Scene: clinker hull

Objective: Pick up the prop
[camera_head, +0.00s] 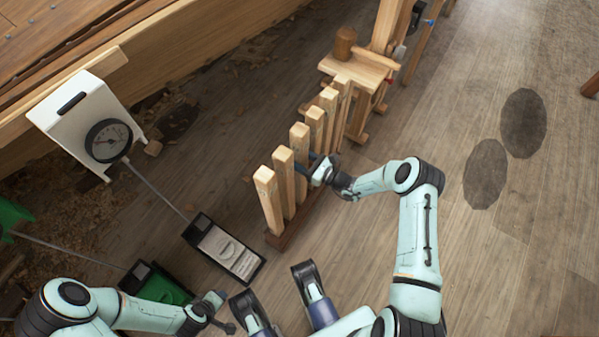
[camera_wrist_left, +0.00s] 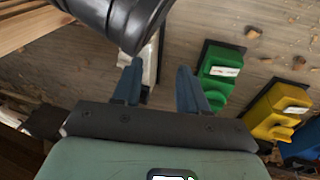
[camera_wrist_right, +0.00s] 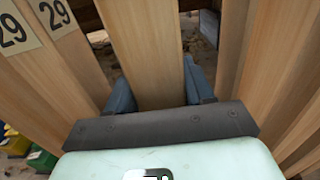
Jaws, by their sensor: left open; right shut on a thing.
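Several upright square wooden props stand in a row in a rack (camera_head: 282,238) in the middle of the head view. My right gripper (camera_head: 314,168) reaches in from the right side of the row. It is shut on one prop (camera_head: 300,137), which looks like the third from the near end. In the right wrist view this prop (camera_wrist_right: 145,40) runs upright between the fingers, whose tips are partly hidden by it. It appears to stand in line with its neighbours. Its foot is hidden. My left gripper (camera_head: 222,312) is open and empty at the lower left; its fingers show in the left wrist view (camera_wrist_left: 160,88).
Neighbouring props (camera_wrist_right: 75,60) marked "29" stand close on the left. A white gauge stand (camera_head: 88,112) is near the wooden hull (camera_head: 150,60). A wooden stand with a mallet (camera_head: 344,42) is beyond the rack.

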